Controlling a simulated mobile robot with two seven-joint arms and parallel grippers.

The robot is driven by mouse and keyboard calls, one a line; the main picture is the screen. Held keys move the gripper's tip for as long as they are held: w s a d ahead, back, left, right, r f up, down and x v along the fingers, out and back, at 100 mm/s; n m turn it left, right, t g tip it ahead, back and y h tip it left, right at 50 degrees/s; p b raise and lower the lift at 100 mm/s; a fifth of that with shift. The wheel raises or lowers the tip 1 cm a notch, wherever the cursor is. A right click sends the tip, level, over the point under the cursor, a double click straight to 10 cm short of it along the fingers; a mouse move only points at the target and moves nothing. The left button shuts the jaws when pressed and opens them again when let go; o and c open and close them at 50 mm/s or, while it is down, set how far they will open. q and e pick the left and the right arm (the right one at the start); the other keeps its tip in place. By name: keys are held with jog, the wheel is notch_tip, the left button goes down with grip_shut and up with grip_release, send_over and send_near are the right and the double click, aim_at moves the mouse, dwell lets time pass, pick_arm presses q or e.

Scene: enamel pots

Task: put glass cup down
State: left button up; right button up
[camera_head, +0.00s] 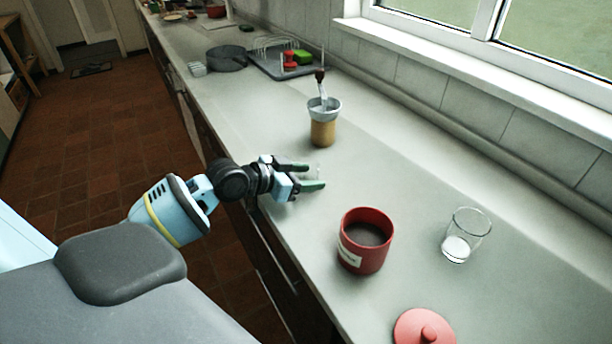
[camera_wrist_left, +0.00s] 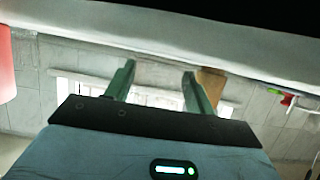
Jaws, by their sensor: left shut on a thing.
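My left gripper (camera_head: 316,175) is over the counter, left of the red pot. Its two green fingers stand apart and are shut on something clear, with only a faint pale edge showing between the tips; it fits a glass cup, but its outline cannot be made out. In the left wrist view the fingers (camera_wrist_left: 160,80) show apart, with the held thing barely visible. Another clear glass (camera_head: 467,233) with white contents stands upright on the counter, right of the red pot and well apart from my gripper. My right gripper is not in view.
An open red pot (camera_head: 366,240) with dark contents stands near the counter's front, its red lid (camera_head: 424,328) nearby. A tan jar (camera_head: 322,130) with a grey top and a brush-like tool stands behind my gripper. A dark pan (camera_head: 227,58) and dish rack are farther back. Counter right of the jar is clear.

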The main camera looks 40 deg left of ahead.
pick_arm(q)
jog(key=shift+f, duration=0.15)
jog(key=o, duration=1)
jog(key=shift+o, duration=0.2)
jog(key=shift+r, duration=0.2)
jog(key=shift+p+v, duration=0.4)
jog(key=shift+v, duration=5.6)
